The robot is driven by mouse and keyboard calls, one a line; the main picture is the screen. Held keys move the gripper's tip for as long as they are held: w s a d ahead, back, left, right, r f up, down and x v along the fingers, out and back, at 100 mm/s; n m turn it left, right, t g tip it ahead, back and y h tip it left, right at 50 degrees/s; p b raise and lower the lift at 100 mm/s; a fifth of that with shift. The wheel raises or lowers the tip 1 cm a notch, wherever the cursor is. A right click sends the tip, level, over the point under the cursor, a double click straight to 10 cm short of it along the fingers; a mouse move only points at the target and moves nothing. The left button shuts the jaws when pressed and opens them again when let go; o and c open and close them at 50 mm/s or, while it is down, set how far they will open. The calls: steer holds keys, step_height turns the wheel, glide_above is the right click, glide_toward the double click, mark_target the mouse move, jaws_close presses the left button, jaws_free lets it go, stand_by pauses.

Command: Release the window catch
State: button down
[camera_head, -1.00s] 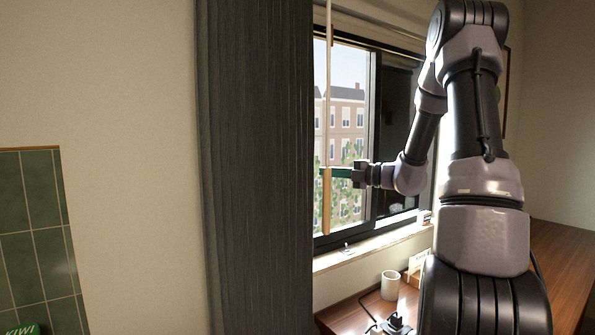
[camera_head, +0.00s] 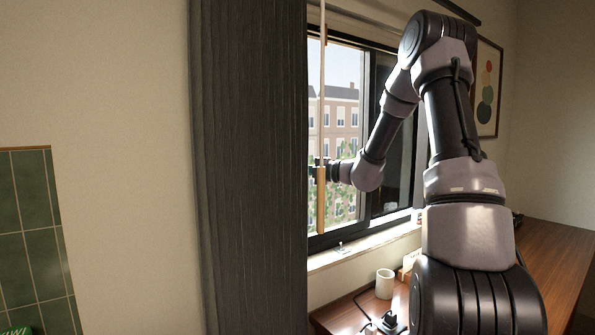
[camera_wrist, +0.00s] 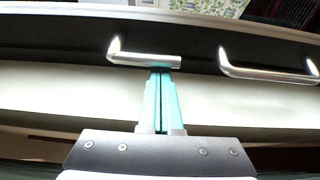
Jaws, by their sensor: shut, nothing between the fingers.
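The window (camera_head: 343,200) stands behind my arm in the head view, with a dark frame. In the wrist view, a silver L-shaped lever (camera_wrist: 140,58), which looks like the catch, sits on a dark window frame bar (camera_wrist: 70,45). My gripper (camera_wrist: 160,74) is shut and empty, its teal fingers together. The fingertips are at the lever's right part; I cannot tell whether they touch. In the head view, my fingers are hidden behind the dark panel and the hanging rod.
A silver bar handle (camera_wrist: 268,72) is right of the lever. A tall dark panel (camera_head: 250,170) and a thin hanging rod with a wooden end (camera_head: 321,200) stand before the window. A white cup (camera_head: 385,284) stands on the wooden counter (camera_head: 560,250).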

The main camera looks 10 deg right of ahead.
steer(key=shift+w+d+n+g+h, duration=0.25)
steer(key=shift+d+n+h, duration=0.2)
steer(key=shift+n, duration=0.35)
stand_by(0.4)
steer(key=w+d+r+n+h, duration=0.2)
steer(key=d+r+n+h, duration=0.2)
steer(key=n+h, duration=0.4)
steer(key=shift+d+r+n, duration=0.3)
steer(key=shift+d+n, duration=0.2)
steer(key=shift+n, duration=0.4)
steer(key=shift+h, duration=0.25)
stand_by(0.5)
